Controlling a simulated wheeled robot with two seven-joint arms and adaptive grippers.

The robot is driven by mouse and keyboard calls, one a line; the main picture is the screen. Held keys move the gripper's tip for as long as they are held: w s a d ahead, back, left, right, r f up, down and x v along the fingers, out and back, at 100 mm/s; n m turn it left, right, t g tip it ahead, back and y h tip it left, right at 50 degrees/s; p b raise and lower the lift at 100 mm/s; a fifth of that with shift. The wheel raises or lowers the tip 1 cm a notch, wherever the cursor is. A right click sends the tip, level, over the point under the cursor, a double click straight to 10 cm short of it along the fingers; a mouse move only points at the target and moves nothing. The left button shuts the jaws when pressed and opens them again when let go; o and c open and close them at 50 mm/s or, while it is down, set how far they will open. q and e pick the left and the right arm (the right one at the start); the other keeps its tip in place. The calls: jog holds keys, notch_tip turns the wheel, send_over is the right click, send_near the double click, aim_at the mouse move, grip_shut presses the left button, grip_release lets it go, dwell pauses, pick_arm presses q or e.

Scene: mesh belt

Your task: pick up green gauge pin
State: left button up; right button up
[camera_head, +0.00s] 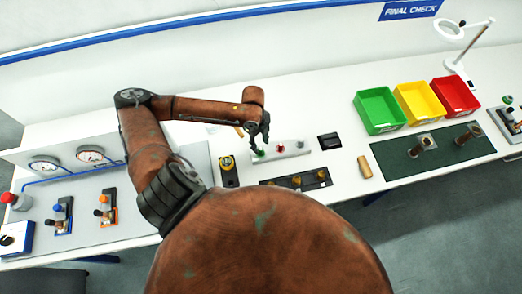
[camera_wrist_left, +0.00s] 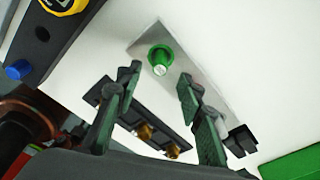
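The green gauge pin (camera_wrist_left: 160,58) stands in a grey metal block (camera_wrist_left: 150,36), its round end facing the left wrist camera. In the head view the green pin (camera_head: 259,154) is at the left end of the block (camera_head: 293,148), partly covered by the gripper. A red pin and a whitish one stand further along the block. My left gripper (camera_head: 258,143) is over the green pin's end of the block. In the wrist view this gripper (camera_wrist_left: 160,80) is open and empty, its fingers either side of and apart from the pin. My right gripper is out of view.
A black rack with brass pieces (camera_head: 297,180) lies in front of the block. A yellow-topped device (camera_head: 228,163) is to its left and a small black box (camera_head: 329,141) to its right. Green (camera_head: 380,110), yellow and red bins stand further right, behind a dark green mat (camera_head: 400,163).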

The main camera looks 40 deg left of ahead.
aim_at(260, 148)
pick_arm(q)
jog(key=f, duration=0.2)
jog(key=f+p, duration=0.1)
jog(key=shift+d+f, duration=0.2)
jog(key=shift+f, duration=0.2)
jog(key=shift+s+f, duration=0.1)
jog(key=shift+f, duration=0.5)
jog(key=shift+c, duration=0.2)
grip_shut()
